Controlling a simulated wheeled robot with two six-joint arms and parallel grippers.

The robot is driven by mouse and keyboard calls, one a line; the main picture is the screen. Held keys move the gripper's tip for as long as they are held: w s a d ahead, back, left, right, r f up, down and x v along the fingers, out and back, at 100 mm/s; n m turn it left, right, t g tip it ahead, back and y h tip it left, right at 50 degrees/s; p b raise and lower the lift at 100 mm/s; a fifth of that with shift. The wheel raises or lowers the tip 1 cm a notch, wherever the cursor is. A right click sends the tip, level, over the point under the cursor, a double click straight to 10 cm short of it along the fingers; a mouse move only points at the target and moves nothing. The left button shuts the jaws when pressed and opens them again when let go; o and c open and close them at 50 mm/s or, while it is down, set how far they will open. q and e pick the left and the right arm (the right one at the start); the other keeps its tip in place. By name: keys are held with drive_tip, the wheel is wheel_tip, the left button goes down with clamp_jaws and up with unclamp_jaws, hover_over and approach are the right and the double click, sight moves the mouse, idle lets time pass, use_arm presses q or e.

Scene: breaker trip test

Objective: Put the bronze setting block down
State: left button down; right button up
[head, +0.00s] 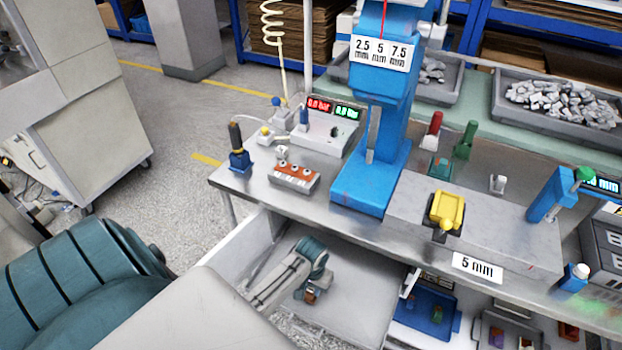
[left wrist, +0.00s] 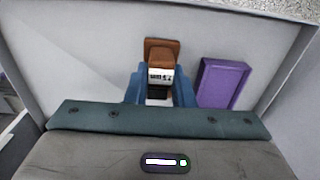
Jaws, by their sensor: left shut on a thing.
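The bronze setting block (left wrist: 162,50) stands out from between the blue fingers of my left gripper (left wrist: 161,92) in the left wrist view. It has a brown top and a white label on its side. My left gripper is shut on it. In the head view my left gripper (head: 309,291) points down inside the open grey drawer (head: 362,318) under the bench, and a small brown part of the block (head: 311,297) shows at the fingertips. I cannot tell whether the block touches the drawer floor. My right gripper is not in view.
A purple block (left wrist: 222,83) lies in the drawer just right of the held block in the left wrist view. Drawer walls stand close around. The bench (head: 318,205) overhangs the back. A blue tray (head: 425,312) and other small blocks sit further right.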

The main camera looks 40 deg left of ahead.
sight(310, 289)
use_arm(q)
drive_tip(key=shift+w+a, duration=0.15)
drive_tip(key=shift+a, duration=0.15)
drive_tip(key=shift+w+a+f+p, duration=0.15)
drive_tip(key=shift+f+p, duration=0.05)
drive_tip(key=shift+f, duration=0.45)
drive_tip(key=shift+w+a+f+p, duration=0.1)
drive_tip(key=shift+a+f+p, duration=0.05)
drive_tip(key=shift+f, duration=1)
drive_tip(key=c, duration=1.3)
unclamp_jaws()
drive_tip(key=shift+f, duration=0.1)
drive_tip(key=shift+o, duration=0.2)
wheel_tip(310, 289, up, 12)
